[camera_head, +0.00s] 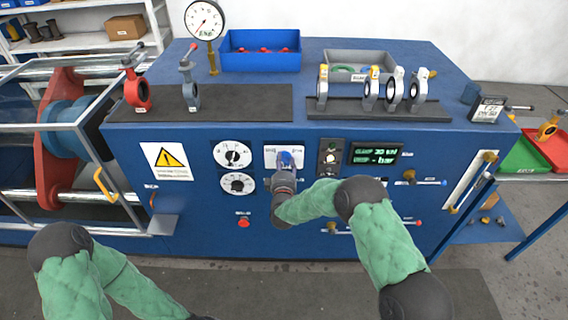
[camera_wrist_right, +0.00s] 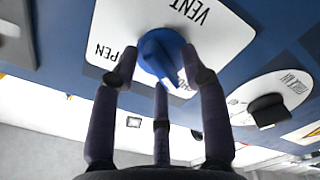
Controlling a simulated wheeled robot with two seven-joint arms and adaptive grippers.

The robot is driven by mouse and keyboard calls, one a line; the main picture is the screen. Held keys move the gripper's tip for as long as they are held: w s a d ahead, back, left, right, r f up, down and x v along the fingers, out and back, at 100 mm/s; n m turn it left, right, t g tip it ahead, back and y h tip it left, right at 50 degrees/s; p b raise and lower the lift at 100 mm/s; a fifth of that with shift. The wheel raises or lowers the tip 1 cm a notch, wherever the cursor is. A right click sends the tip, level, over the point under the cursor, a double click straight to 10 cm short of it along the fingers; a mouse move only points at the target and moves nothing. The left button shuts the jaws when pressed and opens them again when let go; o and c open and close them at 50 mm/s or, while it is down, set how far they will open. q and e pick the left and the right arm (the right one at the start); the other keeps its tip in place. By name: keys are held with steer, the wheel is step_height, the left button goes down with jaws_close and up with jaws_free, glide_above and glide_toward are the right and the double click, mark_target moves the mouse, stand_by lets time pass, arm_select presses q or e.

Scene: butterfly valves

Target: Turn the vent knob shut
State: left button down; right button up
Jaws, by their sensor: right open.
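The vent knob (camera_wrist_right: 160,55) is a blue knob on a white plate (camera_wrist_right: 220,35) marked VENT, which appears upside down in the right wrist view. Part of the word OPEN shows at one side; another label is partly hidden behind the knob. In the head view the blue knob (camera_head: 288,160) is on the blue front panel. My right gripper (camera_wrist_right: 160,70) is open, its fingers around the knob with one fingertip on each side. I cannot tell whether they touch it. In the head view my right gripper (camera_head: 286,178) is at the knob. My left gripper is not in view.
A red button (camera_head: 244,222) is below. Valves with red and grey handles stand on top of the bench.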

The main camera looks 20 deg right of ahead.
steer(key=v, duration=1.2)
stand_by(0.3)
steer(key=s+a+f+m+g+y, duration=0.25)
steer(key=s+f+g, duration=0.2)
steer(key=f, duration=0.55)
steer(key=s+a+f+m+g+y, duration=0.1)
steer(key=s+f+m+g+y, duration=0.25)
steer(key=f, duration=0.55)
steer(key=s+a+f+m+g+y, duration=0.1)
steer(key=s+f+g, duration=0.3)
steer(key=s, duration=0.7)
steer(key=s+a+f+m+g+y, duration=0.2)
steer(key=s+f+m+g, duration=0.2)
steer(key=s, duration=0.8)
steer(key=shift+a+g, duration=0.35)
steer(key=shift+g, duration=0.15)
steer(key=shift+s+f, duration=0.1)
steer(key=shift+s, duration=0.05)
